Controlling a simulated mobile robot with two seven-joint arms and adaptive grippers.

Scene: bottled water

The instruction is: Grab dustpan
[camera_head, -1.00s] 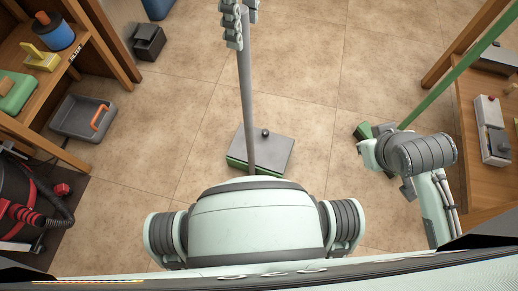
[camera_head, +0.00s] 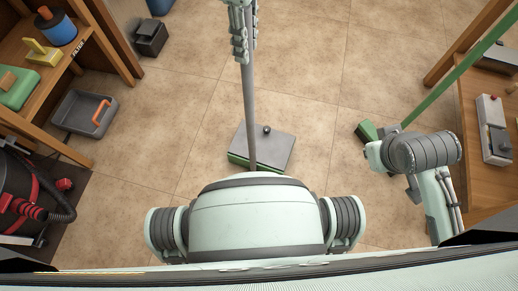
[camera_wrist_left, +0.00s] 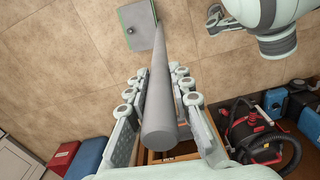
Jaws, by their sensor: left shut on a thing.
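The dustpan is a flat grey pan with a green edge (camera_head: 264,148) on the tiled floor, in the middle of the head view. Its long grey handle (camera_head: 248,105) rises towards the top of that view. My left gripper (camera_head: 243,50) is shut on the handle near its upper end. In the left wrist view, the handle (camera_wrist_left: 159,100) runs between the fingers of the left gripper (camera_wrist_left: 158,82), with the pan (camera_wrist_left: 141,25) beyond. My right arm shows at the right of the head view, but I cannot make out its gripper.
A green broom-like tool (camera_head: 435,92) leans at the right by a wooden bench (camera_head: 478,150). A wooden shelf (camera_head: 80,50), a grey tray with an orange handle (camera_head: 72,112) and a red-black vacuum (camera_head: 25,205) stand at the left.

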